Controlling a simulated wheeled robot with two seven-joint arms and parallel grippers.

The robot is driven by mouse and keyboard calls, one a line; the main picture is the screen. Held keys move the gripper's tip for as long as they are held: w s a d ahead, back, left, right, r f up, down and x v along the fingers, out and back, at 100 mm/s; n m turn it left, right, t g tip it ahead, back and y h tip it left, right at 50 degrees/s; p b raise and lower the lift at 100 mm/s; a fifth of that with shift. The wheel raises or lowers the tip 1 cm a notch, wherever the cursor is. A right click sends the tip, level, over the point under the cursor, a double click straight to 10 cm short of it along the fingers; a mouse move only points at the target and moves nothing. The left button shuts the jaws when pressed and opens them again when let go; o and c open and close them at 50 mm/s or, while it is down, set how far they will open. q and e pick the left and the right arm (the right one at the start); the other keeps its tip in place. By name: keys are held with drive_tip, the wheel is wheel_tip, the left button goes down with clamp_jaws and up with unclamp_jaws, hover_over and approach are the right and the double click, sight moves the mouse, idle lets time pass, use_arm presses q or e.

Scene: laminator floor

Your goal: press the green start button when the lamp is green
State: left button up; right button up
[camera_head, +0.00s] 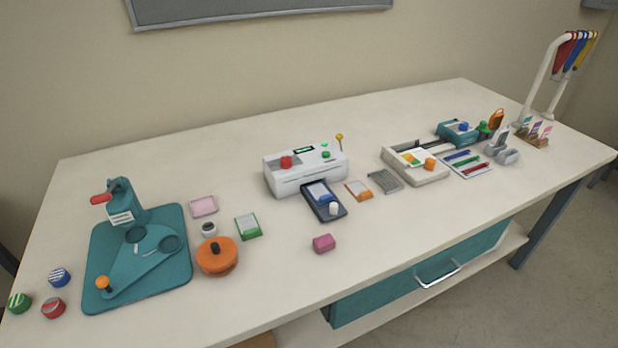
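A white laminator (305,174) stands on the table near the middle. On its top are a small dark display (304,150) with green marks, a big red button (286,162) at the left, and two small green parts at the right. One green part (325,146) sits farther back, the other green part (326,155) nearer the front edge; I cannot tell which is the start button. A thin stalk at the right rear bears a yellow-orange ball (339,137); I cannot tell if this is the lamp. Neither of my grippers is in view.
A dark blue tray (336,215) stands right in front of the laminator. A pink block (324,243) lies nearer the front edge. A teal press (150,260) and an orange round pot (216,257) are at the left. The table (400,235) is clear at its front middle.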

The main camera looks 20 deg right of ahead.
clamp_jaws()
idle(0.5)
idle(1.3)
